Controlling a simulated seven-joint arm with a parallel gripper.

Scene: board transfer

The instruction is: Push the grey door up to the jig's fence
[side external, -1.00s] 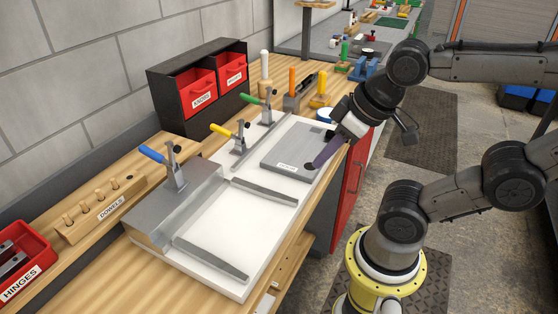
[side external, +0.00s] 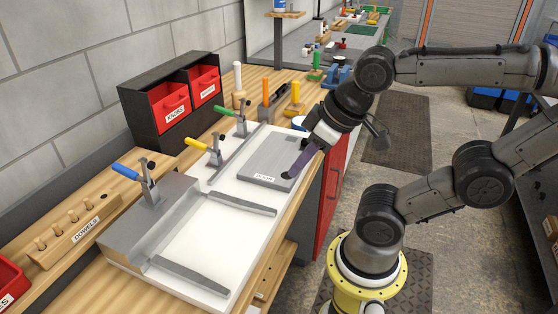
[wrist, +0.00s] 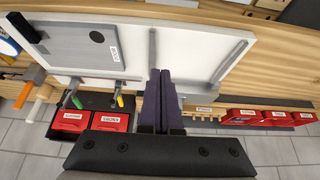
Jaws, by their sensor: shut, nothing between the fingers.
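The grey door (side external: 262,168) is a flat panel with a white label, lying on the white jig board (side external: 207,233). It also shows in the wrist view (wrist: 75,45), with a dark round spot beside its label. A long grey rail (side external: 238,158) runs along the clamp side of the board, and a short grey bar (side external: 243,204) lies nearer the camera, with white board between bar and door. I cannot tell which is the fence. My gripper (side external: 291,173) is shut and empty, its purple fingers over the door's right side; contact is unclear. The fingers also show in the wrist view (wrist: 160,72).
Toggle clamps with green (side external: 222,110), yellow (side external: 197,144) and blue (side external: 125,171) handles stand along the board. A second short bar (side external: 192,275) lies at the near end. Red drawers (side external: 169,103) and a dowel block (side external: 75,232) sit behind.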

